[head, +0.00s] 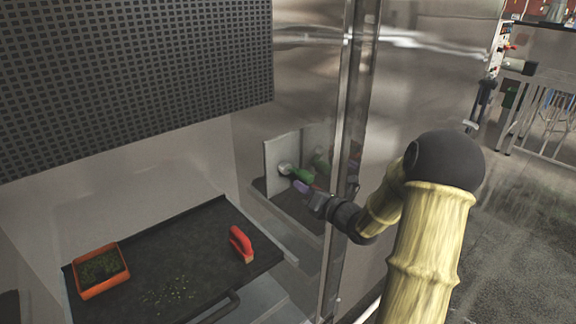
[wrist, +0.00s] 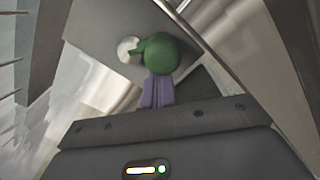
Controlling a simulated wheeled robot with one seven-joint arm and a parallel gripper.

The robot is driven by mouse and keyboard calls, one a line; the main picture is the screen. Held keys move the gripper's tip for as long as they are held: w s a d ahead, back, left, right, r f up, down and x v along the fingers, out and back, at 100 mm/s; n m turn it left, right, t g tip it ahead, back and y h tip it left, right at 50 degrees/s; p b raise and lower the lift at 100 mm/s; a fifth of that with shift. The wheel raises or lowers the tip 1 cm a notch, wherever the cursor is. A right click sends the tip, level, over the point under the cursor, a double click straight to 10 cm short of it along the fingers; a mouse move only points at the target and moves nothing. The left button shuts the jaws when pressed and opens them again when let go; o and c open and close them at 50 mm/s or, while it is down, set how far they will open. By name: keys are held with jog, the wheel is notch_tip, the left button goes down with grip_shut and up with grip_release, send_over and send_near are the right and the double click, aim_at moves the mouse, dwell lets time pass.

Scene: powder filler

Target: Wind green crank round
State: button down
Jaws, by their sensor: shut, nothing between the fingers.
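The green crank (head: 300,174) sits on a light square plate (head: 283,152) inside the steel cabinet, with a pale round hub (head: 285,169) at its left end. In the wrist view the crank's rounded green knob (wrist: 163,54) is just ahead of my fingers, and its arm runs left to the white hub (wrist: 128,49). My gripper (head: 301,187) has purple fingers, which are closed together with nothing between them. In the wrist view the fingertips (wrist: 158,80) are at the near side of the knob; I cannot tell whether they touch it.
A dark tray (head: 200,262) at lower left bears an orange box (head: 100,271) of green bits, a red-handled block (head: 241,244) and scattered crumbs. A steel upright (head: 349,110) stands close by my forearm. A perforated dark panel (head: 130,75) overhangs the tray.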

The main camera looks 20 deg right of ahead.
jog(key=shift+w+d, duration=0.1)
jog(key=shift+d, duration=0.05)
jog(key=shift+d+r+p, duration=0.25)
jog(key=shift+p, duration=0.1)
jog(key=shift+w+d+r, duration=0.1)
jog(key=shift+d, duration=0.3)
jog(key=shift+a, duration=0.1)
